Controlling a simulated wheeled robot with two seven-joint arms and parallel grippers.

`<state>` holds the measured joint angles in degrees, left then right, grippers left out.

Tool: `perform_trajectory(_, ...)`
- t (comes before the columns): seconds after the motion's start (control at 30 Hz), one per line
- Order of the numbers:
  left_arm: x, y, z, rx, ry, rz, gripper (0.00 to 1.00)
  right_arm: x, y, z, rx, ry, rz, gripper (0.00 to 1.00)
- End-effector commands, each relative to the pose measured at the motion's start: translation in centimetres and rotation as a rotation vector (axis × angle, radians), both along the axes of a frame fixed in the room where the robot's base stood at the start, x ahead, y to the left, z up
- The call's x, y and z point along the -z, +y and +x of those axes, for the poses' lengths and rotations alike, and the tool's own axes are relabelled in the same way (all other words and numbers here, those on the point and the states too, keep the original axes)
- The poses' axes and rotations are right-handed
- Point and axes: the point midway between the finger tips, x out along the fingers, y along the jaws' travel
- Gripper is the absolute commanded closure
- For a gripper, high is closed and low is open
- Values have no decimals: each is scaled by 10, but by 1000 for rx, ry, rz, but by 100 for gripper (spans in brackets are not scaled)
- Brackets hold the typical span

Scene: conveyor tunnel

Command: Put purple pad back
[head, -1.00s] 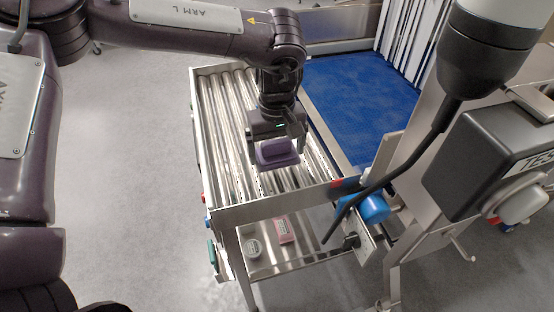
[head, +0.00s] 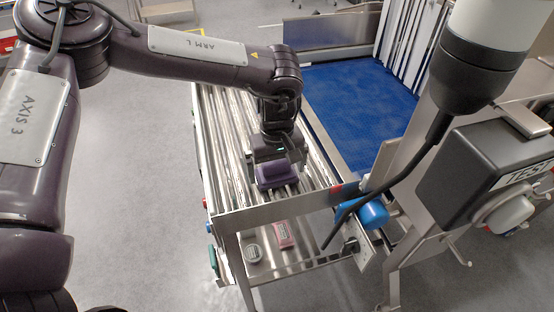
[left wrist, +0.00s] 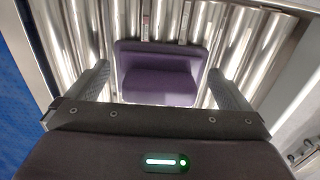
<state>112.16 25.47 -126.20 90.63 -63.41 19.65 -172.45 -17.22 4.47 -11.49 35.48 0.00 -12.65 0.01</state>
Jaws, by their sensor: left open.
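The purple pad (head: 277,177) is a block with a raised, narrower upper part. It appears to lie on the metal rollers near the front end of the roller table (head: 283,207). My left gripper (head: 279,160) points down just over it. In the left wrist view the purple pad (left wrist: 160,75) sits between the two fingers of my left gripper (left wrist: 158,68). The fingers are open, with a narrow gap on each side of the pad. My right gripper is out of view.
A blue belt (head: 358,112) runs at the right of the rollers, behind a metal side rail. A grey TEST box (head: 480,165) and a black cable stand at the right.

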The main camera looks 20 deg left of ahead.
Motion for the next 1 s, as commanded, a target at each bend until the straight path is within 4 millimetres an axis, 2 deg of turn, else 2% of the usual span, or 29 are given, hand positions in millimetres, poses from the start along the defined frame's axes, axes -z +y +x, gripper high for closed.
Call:
perform_trajectory(0.17,-22,0,1,1,-5,0,0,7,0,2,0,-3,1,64)
perform_trajectory(0.4,-76,0,1,2,-7,2,0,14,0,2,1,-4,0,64)
perform_trajectory(0.6,-108,0,1,1,-4,1,0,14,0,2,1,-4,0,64)
perform_trajectory(0.77,-118,0,0,1,-2,1,0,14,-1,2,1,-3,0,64)
perform_trajectory(1.0,-119,0,0,1,-1,-1,0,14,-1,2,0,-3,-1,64)
